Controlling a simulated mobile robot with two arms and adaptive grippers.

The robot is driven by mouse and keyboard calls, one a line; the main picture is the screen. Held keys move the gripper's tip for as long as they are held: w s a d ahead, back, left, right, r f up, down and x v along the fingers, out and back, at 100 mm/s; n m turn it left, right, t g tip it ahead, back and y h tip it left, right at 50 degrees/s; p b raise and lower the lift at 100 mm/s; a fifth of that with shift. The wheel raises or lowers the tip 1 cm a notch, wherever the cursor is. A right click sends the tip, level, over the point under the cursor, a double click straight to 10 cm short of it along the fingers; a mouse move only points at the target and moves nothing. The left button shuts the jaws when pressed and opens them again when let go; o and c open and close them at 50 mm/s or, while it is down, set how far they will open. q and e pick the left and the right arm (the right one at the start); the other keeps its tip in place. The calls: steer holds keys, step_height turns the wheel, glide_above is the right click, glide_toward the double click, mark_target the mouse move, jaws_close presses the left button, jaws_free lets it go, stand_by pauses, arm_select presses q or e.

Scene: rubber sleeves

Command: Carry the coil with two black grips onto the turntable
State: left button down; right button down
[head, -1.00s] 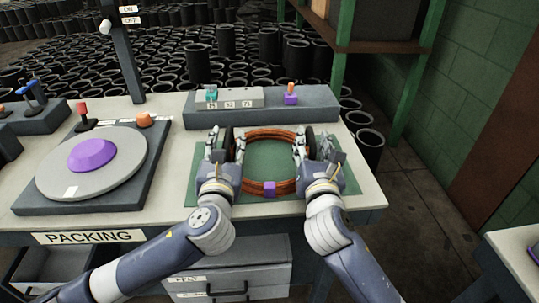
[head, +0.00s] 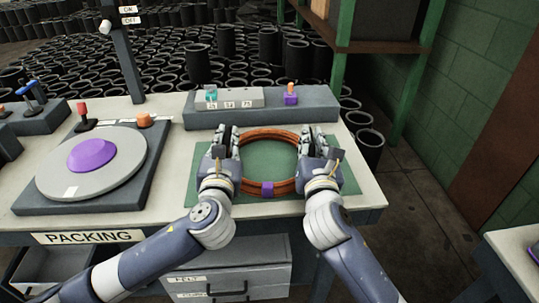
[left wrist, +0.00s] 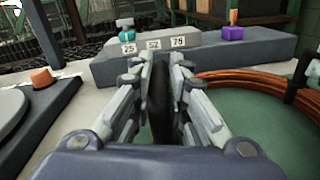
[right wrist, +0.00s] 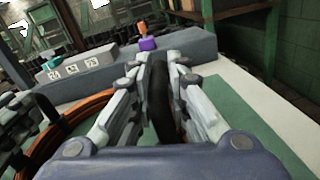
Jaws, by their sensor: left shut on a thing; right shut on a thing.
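The copper-brown coil (head: 270,133) lies on the green mat (head: 268,160), with a purple tag (head: 267,188) on its near side. My left gripper (head: 226,142) is shut on the coil's left black grip, which stands between the fingers in the left wrist view (left wrist: 160,95). My right gripper (head: 314,143) is shut on the right black grip, seen between the fingers in the right wrist view (right wrist: 159,90). Both grips are mostly hidden by the fingers in the head view. The round grey turntable (head: 118,183) with a purple centre (head: 91,155) stands on the left, apart from the coil.
A grey ledge with a number display (head: 236,97) and a purple-orange knob (head: 291,94) runs behind the mat. A red-topped lever (head: 82,112) and an orange button (head: 144,120) sit by the turntable. A post (head: 125,65) rises behind. Bare table lies between turntable and mat.

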arm_select(q)
steer(key=shift+s+d+r, duration=0.1)
steer(key=shift+d+r, duration=0.05)
arm_select(e)
steer(key=shift+w+d+r, duration=0.1)
steer(key=shift+d+r, duration=0.05)
steer(key=shift+r, duration=0.1)
